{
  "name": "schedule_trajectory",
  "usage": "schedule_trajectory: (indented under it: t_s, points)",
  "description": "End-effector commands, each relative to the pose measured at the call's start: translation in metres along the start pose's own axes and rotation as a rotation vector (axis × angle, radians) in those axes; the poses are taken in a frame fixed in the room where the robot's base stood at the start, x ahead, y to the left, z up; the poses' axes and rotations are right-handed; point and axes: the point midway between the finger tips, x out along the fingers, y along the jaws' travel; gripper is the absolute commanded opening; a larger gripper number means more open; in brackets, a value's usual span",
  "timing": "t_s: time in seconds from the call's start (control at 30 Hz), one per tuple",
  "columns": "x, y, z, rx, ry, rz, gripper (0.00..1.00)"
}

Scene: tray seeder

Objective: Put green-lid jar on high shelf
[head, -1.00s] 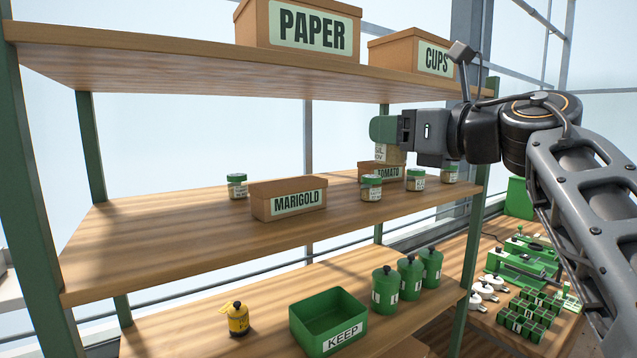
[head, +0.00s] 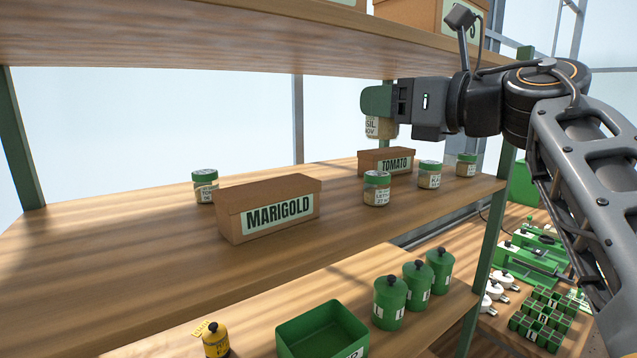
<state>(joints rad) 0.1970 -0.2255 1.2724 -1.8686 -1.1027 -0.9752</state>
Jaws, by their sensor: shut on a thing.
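My gripper (head: 380,103) is shut on a labelled jar (head: 379,128), whose label partly reads "SIL" and "OV". The jar hangs upright above the middle shelf board (head: 120,235), in front of the window and apart from the board. The green finger end covers the jar's top, so I cannot clearly see its lid. Other green-lid jars stand on the middle board: one left of the MARIGOLD box (head: 205,187), and three to the right, near (head: 376,189), middle (head: 429,175) and far (head: 466,165). The upper shelf board (head: 190,40) is above the gripper's level.
The MARIGOLD box (head: 268,208) and TOMATO box (head: 387,161) stand on the middle board. Cardboard boxes sit above. A green bin (head: 322,335), several green canisters and a yellow container (head: 215,340) are below. A green post (head: 490,250) stands at right. The middle board's front left is clear.

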Motion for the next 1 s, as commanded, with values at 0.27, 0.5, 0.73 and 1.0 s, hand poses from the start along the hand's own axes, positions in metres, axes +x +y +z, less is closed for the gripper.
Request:
schedule_trajectory:
  t_s: [0.27,0.5,0.73,1.0]
  points:
    - [0.0,-0.016,-0.006,0.003,0.002,-0.004,0.26]
    - [-0.002,-0.075,-0.031,0.007,0.002,-0.005,0.26]
    - [-0.002,-0.113,-0.066,0.004,0.001,-0.002,0.26]
    - [-0.002,-0.131,-0.088,0.001,0.0,0.0,0.26]
